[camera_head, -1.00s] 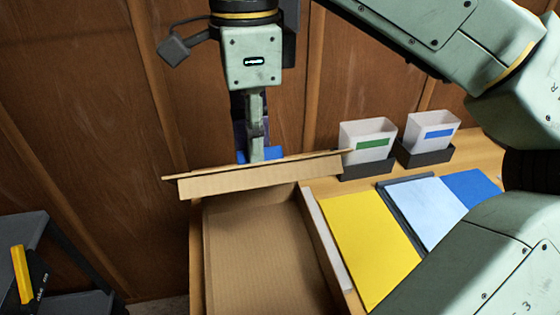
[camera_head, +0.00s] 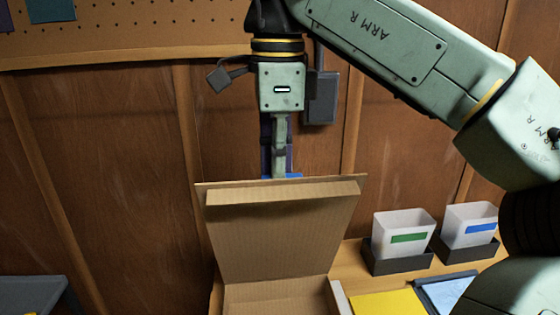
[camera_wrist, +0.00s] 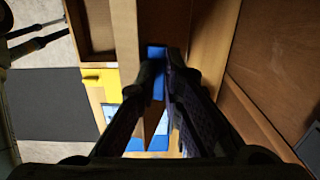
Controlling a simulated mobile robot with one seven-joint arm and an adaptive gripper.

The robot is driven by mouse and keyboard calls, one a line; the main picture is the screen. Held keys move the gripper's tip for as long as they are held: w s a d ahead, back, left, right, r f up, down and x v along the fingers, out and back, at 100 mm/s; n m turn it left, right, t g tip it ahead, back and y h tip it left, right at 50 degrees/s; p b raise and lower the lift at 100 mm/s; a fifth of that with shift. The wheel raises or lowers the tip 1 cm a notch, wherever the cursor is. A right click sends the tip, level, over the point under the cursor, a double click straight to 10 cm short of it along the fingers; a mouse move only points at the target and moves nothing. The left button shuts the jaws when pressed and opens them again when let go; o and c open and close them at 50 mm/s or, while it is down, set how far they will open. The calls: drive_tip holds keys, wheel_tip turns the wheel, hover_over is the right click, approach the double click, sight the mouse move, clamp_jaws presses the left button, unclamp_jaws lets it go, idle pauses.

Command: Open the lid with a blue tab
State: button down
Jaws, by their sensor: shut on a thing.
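The cardboard lid (camera_head: 280,235) stands raised at the back of its box (camera_head: 280,298), tilted a little backward, with its inner face and folded front flap toward the head camera. The blue tab (camera_head: 284,177) sits at the lid's top edge. In the wrist view the tab (camera_wrist: 156,58) shows between my fingers. My gripper (camera_head: 281,172) points down at the lid's top edge and is shut on the blue tab. The box's open inside shows only partly, at the bottom of the head view.
Two clear bins with green (camera_head: 408,238) and blue (camera_head: 467,227) labels stand in dark holders right of the box. A yellow sheet (camera_head: 388,304) lies on the bench in front of them. A wooden wall rises close behind the lid.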

drive_tip(key=shift+w+f, duration=0.2)
drive_tip(key=shift+f, duration=0.35)
drive_tip(key=shift+w+f, duration=0.15)
drive_tip(key=shift+f, duration=0.4)
drive_tip(key=c, duration=1.7)
unclamp_jaws()
drive_tip(key=shift+w+f, duration=0.1)
drive_tip(key=shift+w, duration=0.05)
drive_tip(key=o, duration=1.1)
drive_tip(key=shift+w+f, duration=0.3)
drive_tip(key=shift+w, duration=0.4)
drive_tip(key=shift+s+r, duration=0.2)
drive_tip(key=shift+r, duration=0.05)
drive_tip(key=shift+c, duration=1)
drive_tip(key=shift+c, duration=0.3)
drive_tip(key=shift+w, duration=0.1)
drive_tip(key=c, duration=0.8)
